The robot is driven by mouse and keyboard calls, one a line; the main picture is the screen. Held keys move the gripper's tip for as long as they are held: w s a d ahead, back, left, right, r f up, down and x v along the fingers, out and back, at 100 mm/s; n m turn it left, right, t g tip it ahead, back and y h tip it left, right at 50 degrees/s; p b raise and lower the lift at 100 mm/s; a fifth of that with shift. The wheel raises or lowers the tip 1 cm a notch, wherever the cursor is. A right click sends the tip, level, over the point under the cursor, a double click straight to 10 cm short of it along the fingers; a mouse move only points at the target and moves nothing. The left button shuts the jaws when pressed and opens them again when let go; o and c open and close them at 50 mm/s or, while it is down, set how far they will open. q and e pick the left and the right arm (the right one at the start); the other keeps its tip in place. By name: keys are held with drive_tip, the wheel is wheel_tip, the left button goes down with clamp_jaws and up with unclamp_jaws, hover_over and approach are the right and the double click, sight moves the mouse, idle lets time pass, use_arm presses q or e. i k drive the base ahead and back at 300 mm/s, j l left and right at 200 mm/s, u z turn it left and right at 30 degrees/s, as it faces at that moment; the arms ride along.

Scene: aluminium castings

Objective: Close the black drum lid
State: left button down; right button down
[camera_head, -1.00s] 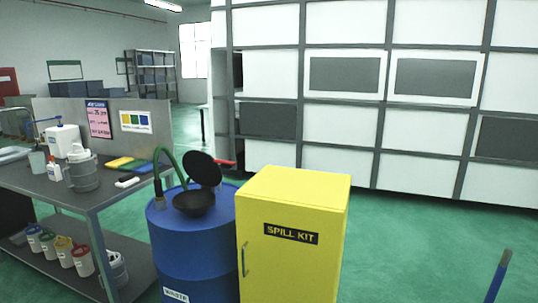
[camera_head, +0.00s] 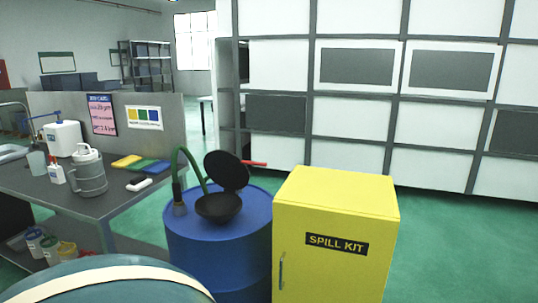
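The black drum lid (camera_head: 227,170) is a round disc standing open, tilted up behind the black funnel (camera_head: 218,208). The funnel sits on top of the blue drum (camera_head: 210,262), and the lid seems to join it at its back edge. A green hose (camera_head: 180,166) with a dark brush-like end (camera_head: 179,208) rises in a loop just left of the funnel. A red bar (camera_head: 254,163) shows behind the lid, pointing right. Neither of my grippers is in view.
A yellow spill kit cabinet (camera_head: 336,232) stands close on the drum's right. A grey workbench (camera_head: 110,203) with a jug (camera_head: 88,172), bottles and coloured cloths (camera_head: 140,164) is on the left. Green floor (camera_head: 455,245) is clear on the right.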

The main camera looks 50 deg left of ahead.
sight(226, 169)
drive_tip(key=k+j+z, duration=0.1)
drive_tip(key=j, duration=0.25)
drive_tip(key=k+j+z, duration=0.15)
drive_tip(key=j, duration=0.2)
drive_tip(key=j+z, duration=0.1)
drive_tip(key=j, duration=0.25)
drive_tip(key=k+j, duration=0.15)
drive_tip(key=j, duration=0.2)
drive_tip(key=k+j, duration=0.15)
drive_tip(key=j, duration=0.2)
drive_tip(key=k+j+z, duration=0.1)
drive_tip(key=j, duration=0.25)
drive_tip(key=k, duration=0.05)
